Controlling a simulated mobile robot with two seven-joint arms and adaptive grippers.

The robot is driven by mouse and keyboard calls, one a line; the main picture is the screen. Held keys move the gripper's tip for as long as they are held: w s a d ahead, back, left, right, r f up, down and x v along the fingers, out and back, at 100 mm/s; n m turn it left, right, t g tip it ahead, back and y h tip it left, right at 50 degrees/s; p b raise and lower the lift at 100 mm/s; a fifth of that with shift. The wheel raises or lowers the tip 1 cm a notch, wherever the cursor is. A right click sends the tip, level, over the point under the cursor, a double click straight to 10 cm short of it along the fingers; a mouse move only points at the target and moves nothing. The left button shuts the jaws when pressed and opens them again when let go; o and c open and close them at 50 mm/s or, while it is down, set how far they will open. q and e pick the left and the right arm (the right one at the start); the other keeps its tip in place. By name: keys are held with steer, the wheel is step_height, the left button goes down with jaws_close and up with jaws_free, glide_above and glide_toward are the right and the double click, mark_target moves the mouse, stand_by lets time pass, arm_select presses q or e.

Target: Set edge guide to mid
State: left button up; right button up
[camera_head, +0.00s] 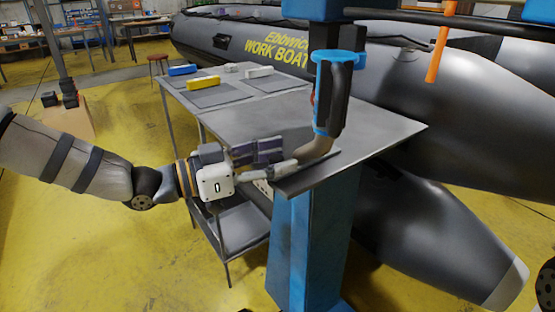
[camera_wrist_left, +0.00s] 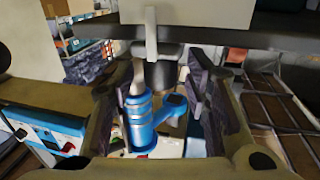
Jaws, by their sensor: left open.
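My left gripper (camera_head: 276,162) is open beside a blue upright tool (camera_head: 325,75) with a black handle and a curved grey-brown lower end. That end comes down close to the fingers; I cannot tell whether they touch it. In the left wrist view a blue cylindrical part (camera_wrist_left: 143,124) with a side knob shows between the spread fingers of the left gripper (camera_wrist_left: 163,88). A grey round piece (camera_wrist_left: 158,72) and a pale upright bar (camera_wrist_left: 151,35) are above it. I cannot tell for sure which part is the edge guide, nor its setting. My right gripper is not in view.
A grey table (camera_head: 385,128) stands behind, with a yellow block (camera_head: 203,83) and a blue block (camera_head: 183,70) on mats. A thick blue column (camera_head: 310,240) stands in front. An orange handle (camera_head: 437,50) hangs upper right.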

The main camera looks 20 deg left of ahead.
arm_select(q)
steer(key=shift+w+d, duration=0.1)
jaws_close()
steer(key=shift+w+a+r, duration=0.15)
steer(key=shift+w+a, duration=0.15)
steer(key=shift+a, duration=0.1)
steer(key=shift+w+a, duration=0.25)
steer(key=shift+a, duration=0.05)
jaws_free()
steer(key=v, duration=1.2)
